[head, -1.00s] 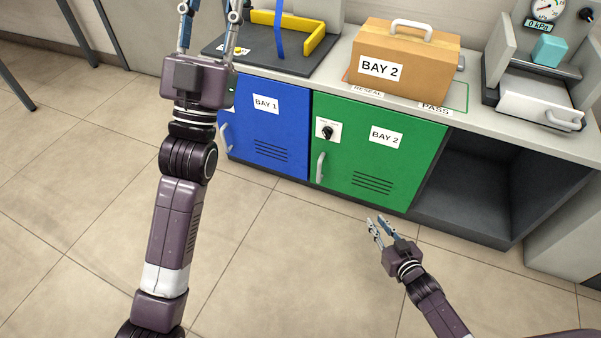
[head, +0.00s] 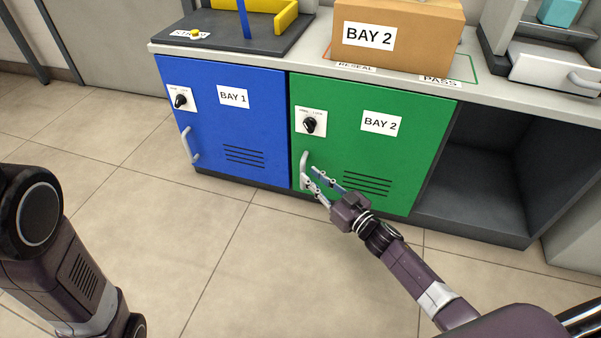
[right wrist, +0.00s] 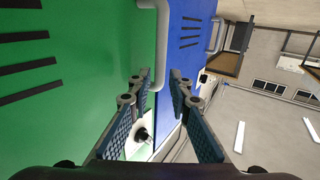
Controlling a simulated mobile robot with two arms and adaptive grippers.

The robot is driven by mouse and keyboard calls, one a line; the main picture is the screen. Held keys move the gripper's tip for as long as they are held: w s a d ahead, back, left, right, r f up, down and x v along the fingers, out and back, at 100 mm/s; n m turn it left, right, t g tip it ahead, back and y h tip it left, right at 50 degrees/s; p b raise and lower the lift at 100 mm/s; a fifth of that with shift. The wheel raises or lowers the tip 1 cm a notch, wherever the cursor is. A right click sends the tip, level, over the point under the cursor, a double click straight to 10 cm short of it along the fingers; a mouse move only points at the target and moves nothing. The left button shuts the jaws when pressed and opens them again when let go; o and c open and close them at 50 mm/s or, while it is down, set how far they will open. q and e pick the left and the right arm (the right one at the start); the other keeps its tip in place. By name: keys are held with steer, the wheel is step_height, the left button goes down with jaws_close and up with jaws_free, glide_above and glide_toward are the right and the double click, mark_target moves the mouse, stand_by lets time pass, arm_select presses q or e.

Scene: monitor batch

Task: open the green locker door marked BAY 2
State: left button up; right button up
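The green BAY 2 door (head: 340,150) is shut flush in the cabinet front. Its light grey vertical handle (head: 304,160) is at the door's left edge, below a white plate with a black knob (head: 311,123). My right gripper (head: 311,179) is at the handle's lower part, with its fingers apart. In the right wrist view the open fingers (right wrist: 160,80) stand either side of the handle (right wrist: 163,50), which shows in the gap; I cannot tell whether they touch it. My left gripper is out of view; only arm links show at left.
The blue BAY 1 door (head: 225,125) is shut, left of the green one. An open dark compartment (head: 480,165) lies to the right. A cardboard BAY 2 box (head: 420,35) stands on the counter above. The tiled floor (head: 240,255) in front is clear.

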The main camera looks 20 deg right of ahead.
mark_target(304, 171)
steer(key=b+x, duration=0.2)
steer(key=x, duration=0.2)
steer(key=shift+f, duration=0.2)
steer(key=shift+w+a+r, duration=0.15)
steer(key=shift+w+a, duration=0.05)
steer(key=shift+w, duration=0.25)
jaws_close()
